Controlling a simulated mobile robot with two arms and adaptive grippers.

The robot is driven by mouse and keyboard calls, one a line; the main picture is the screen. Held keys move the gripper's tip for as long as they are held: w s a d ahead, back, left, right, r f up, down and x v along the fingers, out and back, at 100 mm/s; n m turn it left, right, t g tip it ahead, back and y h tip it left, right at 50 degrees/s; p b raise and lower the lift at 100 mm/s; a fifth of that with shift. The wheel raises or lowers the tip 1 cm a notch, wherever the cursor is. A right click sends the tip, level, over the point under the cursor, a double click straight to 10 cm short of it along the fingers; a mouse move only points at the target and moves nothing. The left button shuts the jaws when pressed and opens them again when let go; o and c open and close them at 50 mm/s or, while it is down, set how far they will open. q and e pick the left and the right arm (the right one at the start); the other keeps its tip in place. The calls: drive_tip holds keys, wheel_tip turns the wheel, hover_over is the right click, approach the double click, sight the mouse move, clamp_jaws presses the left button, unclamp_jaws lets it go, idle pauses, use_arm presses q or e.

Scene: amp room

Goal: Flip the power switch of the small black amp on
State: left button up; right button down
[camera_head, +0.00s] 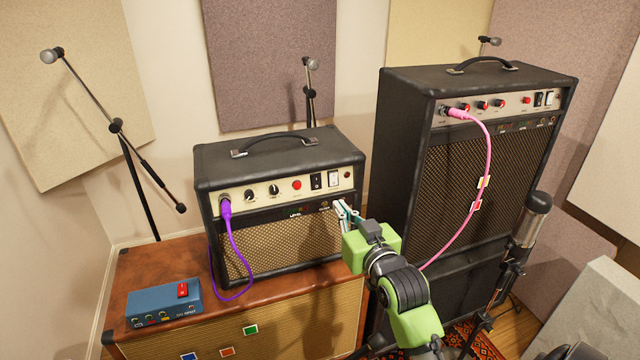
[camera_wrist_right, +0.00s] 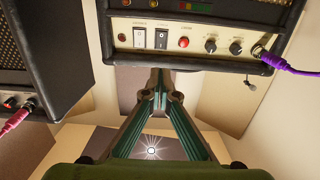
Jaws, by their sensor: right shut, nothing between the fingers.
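The small black amp (camera_head: 290,160) stands on a brown cabinet. Its cream control panel (camera_head: 285,189) carries a black rocker switch (camera_head: 316,181), a white rocker switch (camera_head: 333,179), a red light or button (camera_head: 296,185) and knobs. In the right wrist view the panel appears upside down, with the white switch (camera_wrist_right: 139,38) left of the black switch (camera_wrist_right: 161,39). I cannot read which is the power switch. My right gripper (camera_head: 344,212) is shut and empty, its tips in front of the amp's right side, below the switches. Contact is unclear. My left gripper is out of view.
A purple cable (camera_head: 232,245) plugs into the small amp's left jack. A taller black amp (camera_head: 480,150) with a pink cable (camera_head: 488,150) stands to the right. A microphone stand (camera_head: 515,250) is right of my arm. A blue pedal box (camera_head: 164,302) sits on the brown cabinet (camera_head: 160,262).

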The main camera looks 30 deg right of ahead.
sight(317, 178)
drive_tip(key=p+x, duration=0.2)
drive_tip(key=x, duration=1.2)
drive_tip(key=shift+a, duration=0.15)
drive_tip(key=shift+r, duration=0.1)
drive_tip(key=shift+w+p, duration=0.2)
drive_tip(key=shift+p, duration=0.8)
